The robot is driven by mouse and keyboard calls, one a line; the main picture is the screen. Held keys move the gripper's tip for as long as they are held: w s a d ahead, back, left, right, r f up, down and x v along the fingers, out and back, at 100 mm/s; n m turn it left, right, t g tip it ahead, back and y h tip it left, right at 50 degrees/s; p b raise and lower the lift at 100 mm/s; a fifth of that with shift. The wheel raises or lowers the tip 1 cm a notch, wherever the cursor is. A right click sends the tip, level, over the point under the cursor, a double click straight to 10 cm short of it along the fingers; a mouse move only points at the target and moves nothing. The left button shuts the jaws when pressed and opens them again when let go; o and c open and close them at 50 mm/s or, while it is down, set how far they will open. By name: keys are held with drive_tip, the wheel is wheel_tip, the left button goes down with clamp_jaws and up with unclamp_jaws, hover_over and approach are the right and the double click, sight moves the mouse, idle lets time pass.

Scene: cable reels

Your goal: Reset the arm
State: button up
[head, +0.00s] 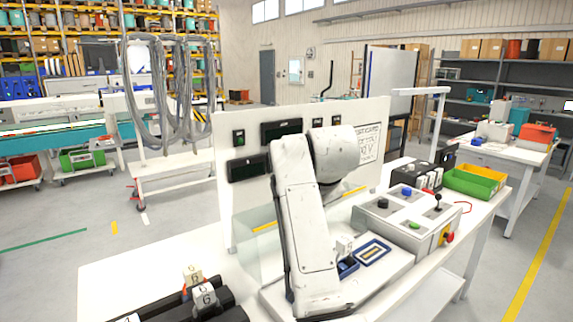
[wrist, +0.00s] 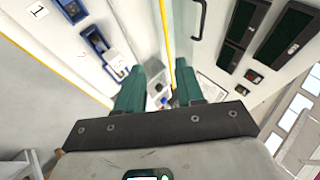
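My white arm (head: 305,225) rises over the workbench in the middle of the head view, bent at a large rounded joint near the top. My gripper is not clearly visible in the head view. In the wrist view my gripper (wrist: 161,82) shows two dark green fingers standing apart with a gap between them. No object is visible held between the fingers. The bench and upright panel appear beyond the fingertips, strongly tilted.
A white panel (head: 232,205) with dark displays stands behind my arm. A grey control box (head: 400,222) with buttons, a blue-framed fixture (head: 373,252), a green bin (head: 467,184) and a yellow bin (head: 484,171) sit to the right. Lettered blocks (head: 204,297) are at front left.

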drive_tip(key=s+d+f+n+g, duration=0.1)
drive_tip(key=s+d+f+n, duration=0.1)
drive_tip(key=s+d+f, duration=0.6)
drive_tip(key=s+d+f+n+g+h, duration=0.15)
drive_tip(key=s+f, duration=0.35)
drive_tip(key=f, duration=0.6)
drive_tip(key=s+d+f+n+g, duration=0.1)
drive_tip(key=s+d+f+n, duration=0.1)
drive_tip(key=s+d+f, duration=0.6)
drive_tip(key=s+d+f+n+g, duration=0.1)
drive_tip(key=s+f+n, duration=0.1)
drive_tip(key=s, duration=0.9)
drive_tip(key=s+d+f+n+g, duration=0.1)
drive_tip(key=s+f, duration=0.4)
drive_tip(key=s, duration=0.5)
drive_tip(key=s+d+f+n+g, duration=0.1)
drive_tip(key=s+f+n+g, duration=0.1)
drive_tip(key=s, duration=0.9)
wheel_tip(320, 180, down, 2)
drive_tip(key=shift+s+f+n+y, duration=0.1)
drive_tip(key=shift+s+n+y, duration=0.2)
drive_tip(key=shift+n+y, duration=0.25)
